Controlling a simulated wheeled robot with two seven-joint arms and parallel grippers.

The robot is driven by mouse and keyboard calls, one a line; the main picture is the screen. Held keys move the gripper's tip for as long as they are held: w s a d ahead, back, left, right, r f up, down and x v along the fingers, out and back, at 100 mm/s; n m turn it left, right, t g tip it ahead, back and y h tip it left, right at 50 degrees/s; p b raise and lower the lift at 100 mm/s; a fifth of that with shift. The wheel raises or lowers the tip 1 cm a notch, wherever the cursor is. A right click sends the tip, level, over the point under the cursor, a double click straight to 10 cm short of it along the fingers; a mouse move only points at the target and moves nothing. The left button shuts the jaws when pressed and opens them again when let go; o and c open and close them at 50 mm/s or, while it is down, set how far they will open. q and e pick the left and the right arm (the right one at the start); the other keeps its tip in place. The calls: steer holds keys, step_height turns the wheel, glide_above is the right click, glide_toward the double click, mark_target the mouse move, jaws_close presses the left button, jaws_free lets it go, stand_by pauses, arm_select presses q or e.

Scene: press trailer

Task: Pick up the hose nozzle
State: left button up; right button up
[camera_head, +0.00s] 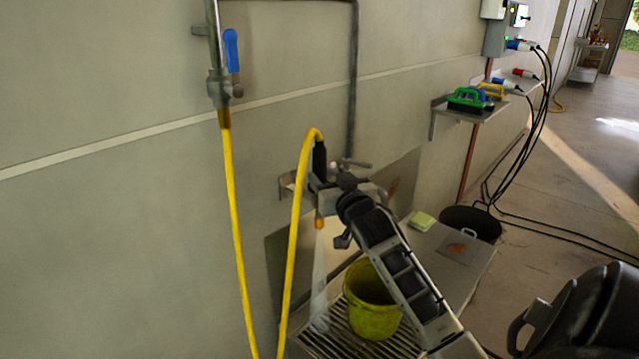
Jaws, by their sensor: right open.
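The hose nozzle (319,158) is at the top end of the yellow hose loop, at a small metal wall bracket (291,184). Its upper part is black; an orange tip (319,222) points down below the bracket. The yellow hose (233,210) hangs from a wall tap with a blue lever (231,50). My right gripper (338,192) reaches in from the lower right and is open close beside the nozzle. The gripper hides part of the nozzle and bracket, and I cannot tell whether they touch. My left gripper is not in view.
A pale translucent streak (319,285), like spray, runs down from the orange tip to a floor grate (312,343). A yellow bucket (371,305) stands on the grate. A wall shelf (470,110) holds brushes. Black cables (545,110) hang at right.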

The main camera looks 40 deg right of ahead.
mark_target(322, 168)
steer(key=x, duration=0.6)
steer(key=shift+w+r, duration=0.1)
steer(key=shift+w, duration=0.1)
steer(key=shift+r, duration=0.1)
steer(key=c, duration=1.1)
